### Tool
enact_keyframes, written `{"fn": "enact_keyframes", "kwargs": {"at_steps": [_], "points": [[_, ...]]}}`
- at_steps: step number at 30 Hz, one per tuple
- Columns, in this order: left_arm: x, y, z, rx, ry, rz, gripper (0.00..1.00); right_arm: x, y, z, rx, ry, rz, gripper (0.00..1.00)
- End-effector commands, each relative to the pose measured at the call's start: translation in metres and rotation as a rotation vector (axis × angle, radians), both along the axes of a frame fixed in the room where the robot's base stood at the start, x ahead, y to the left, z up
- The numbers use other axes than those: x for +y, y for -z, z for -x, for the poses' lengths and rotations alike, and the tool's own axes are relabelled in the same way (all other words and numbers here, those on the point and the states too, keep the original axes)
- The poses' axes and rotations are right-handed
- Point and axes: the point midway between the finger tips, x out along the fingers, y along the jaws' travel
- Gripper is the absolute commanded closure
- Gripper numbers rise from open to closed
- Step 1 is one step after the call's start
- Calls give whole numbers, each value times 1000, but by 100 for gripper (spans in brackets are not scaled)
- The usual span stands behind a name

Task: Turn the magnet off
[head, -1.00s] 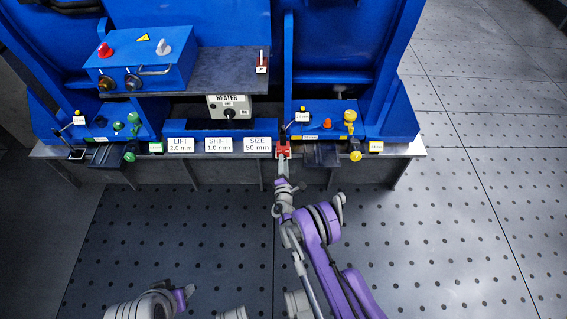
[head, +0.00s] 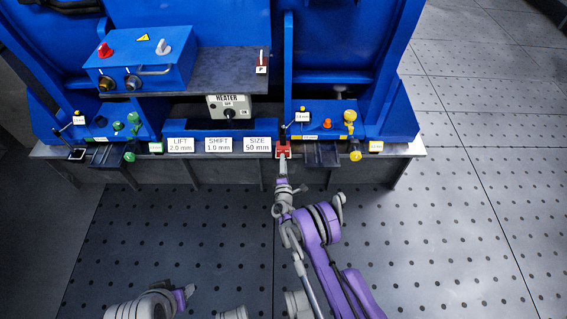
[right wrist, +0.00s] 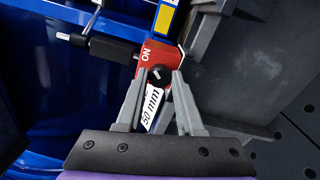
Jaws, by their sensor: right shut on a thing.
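The magnet is a red block (right wrist: 152,58) marked "ON", with a small black knob (right wrist: 157,73) on its face. In the head view the red block (head: 283,150) sits at the front edge of the bench, just right of the "SIZE 50 mm" sign. My right gripper (right wrist: 162,78) is shut on the black knob, one finger on each side of it. In the head view my right gripper (head: 284,163) reaches up to the block from below. The fingers hide part of the knob and block.
A black cylinder (right wrist: 108,50) with a metal rod lies beside the red block. The "SIZE 50 mm" sign (head: 257,145) is close on the left. A dark rail (head: 322,153) and yellow knobs (head: 350,116) are on the right. The floor in front is clear.

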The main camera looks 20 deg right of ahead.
Motion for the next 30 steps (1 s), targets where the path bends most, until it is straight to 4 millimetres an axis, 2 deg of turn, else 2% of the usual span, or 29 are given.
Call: {"fn": "enact_keyframes", "kwargs": {"at_steps": [1,6,17,20,30], "points": [[0,0,0,0,0,0,50,0,0,0,0,0,0,62],[0,0,0,0,0,0,50,0,0,0,0,0,0,33],[0,-1,0,0,0,0,50,2,0,4,0,0,0,33],[0,-3,1,1,0,0,50,5,0,16,0,-1,0,33],[0,-14,3,1,0,0,50,24,-1,80,0,-2,0,33]]}}
